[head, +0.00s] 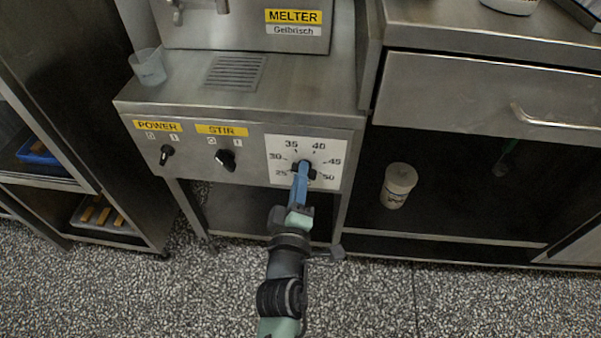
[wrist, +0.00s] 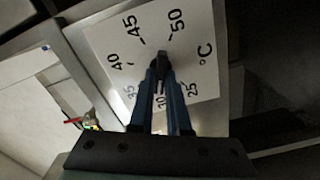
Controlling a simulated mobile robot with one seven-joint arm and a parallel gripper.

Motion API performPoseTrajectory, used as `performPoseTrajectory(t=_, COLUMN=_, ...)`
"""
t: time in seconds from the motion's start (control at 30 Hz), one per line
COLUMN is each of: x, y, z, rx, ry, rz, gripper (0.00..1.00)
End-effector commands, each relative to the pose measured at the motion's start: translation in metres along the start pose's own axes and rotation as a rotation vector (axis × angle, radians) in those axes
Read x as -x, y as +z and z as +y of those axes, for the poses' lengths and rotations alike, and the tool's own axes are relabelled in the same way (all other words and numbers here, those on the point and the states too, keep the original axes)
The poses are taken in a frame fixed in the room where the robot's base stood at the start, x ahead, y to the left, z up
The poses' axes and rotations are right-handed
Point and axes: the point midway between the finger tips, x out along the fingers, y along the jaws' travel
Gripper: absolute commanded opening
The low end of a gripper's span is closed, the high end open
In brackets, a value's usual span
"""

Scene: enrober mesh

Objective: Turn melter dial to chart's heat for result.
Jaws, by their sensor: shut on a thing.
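The melter dial (head: 311,173) is a dark knob on a white scale plate marked 25 to 50, at the right end of the melter's front panel. In the wrist view the knob (wrist: 165,56) shows between the tips of my blue fingers, with °C printed on the plate. My gripper (head: 302,167) is shut on the dial; it also fills the middle of the wrist view (wrist: 162,62). The fingers hide much of the knob, and I cannot tell which number it points to. The melter (head: 240,28) carries a yellow MELTER label. No chart is readable in these views.
The POWER switch (head: 166,153) and STIR knob (head: 225,160) sit left of the dial. A clear cup (head: 149,68) stands beside the drain grille (head: 235,73). A lidded white jar (head: 398,186) stands on the open shelf at right. A drawer handle (head: 555,120) juts out.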

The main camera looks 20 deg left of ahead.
Motion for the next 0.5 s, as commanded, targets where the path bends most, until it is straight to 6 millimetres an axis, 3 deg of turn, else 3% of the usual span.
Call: performPoseTrajectory(t=0.5, x=0.0003, y=0.0003, z=-0.0016, rx=0.137, ry=-0.001, rz=0.000, gripper=0.00)
